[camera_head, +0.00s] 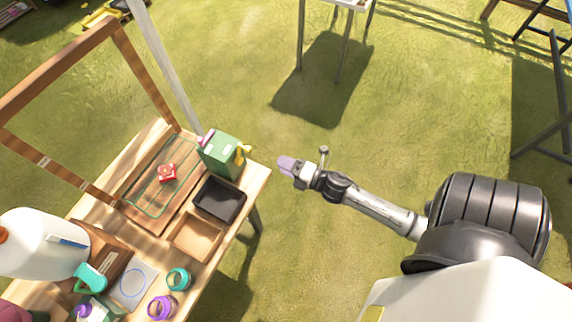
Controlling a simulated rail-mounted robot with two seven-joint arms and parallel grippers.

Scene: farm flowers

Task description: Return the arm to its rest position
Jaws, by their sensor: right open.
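My right arm reaches in from the lower right and points left over the grass. Its gripper (287,164), with pale purple fingertips, is a short way to the right of the wooden table (258,178). It is open, and nothing shows between the fingers. The gripper is apart from the green box (222,158) at the table's right corner. My left gripper is not in this view.
On the table are a black tray (219,200), a tan tray (196,238), a red item (167,172) on a wooden board, a white jug (40,243), and teal (178,279) and purple (161,307) rings. A wooden frame (147,75) rises behind. Open grass surrounds my arm.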

